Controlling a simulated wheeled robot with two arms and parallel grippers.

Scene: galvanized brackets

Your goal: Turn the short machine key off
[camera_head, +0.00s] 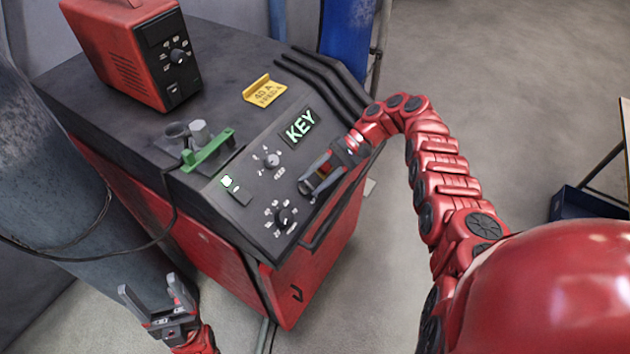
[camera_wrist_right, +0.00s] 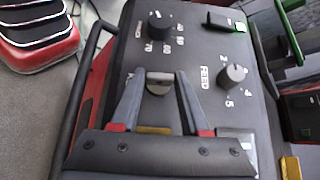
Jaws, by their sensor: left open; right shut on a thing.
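The machine (camera_head: 255,265) is a red cabinet with a dark sloping control panel. A sign reading KEY (camera_head: 300,125) glows green-white on the panel. My right gripper (camera_head: 306,187) is at the panel, between the two knobs and the panel's right edge. In the right wrist view my right gripper (camera_wrist_right: 158,88) is shut on the short key (camera_wrist_right: 158,83), a small grey piece between the fingertips. The key is hidden by the fingers in the head view, and I cannot tell its turn angle. My left gripper (camera_head: 150,307) is open and empty, low and left of the machine.
The FEED knob (camera_head: 272,160) and a lower numbered knob (camera_head: 284,216) are close to my right gripper. A green-lit switch (camera_head: 228,182) is at the panel's left. A red box (camera_head: 125,50), green bracket (camera_head: 208,148) and yellow plate (camera_head: 264,90) sit on top.

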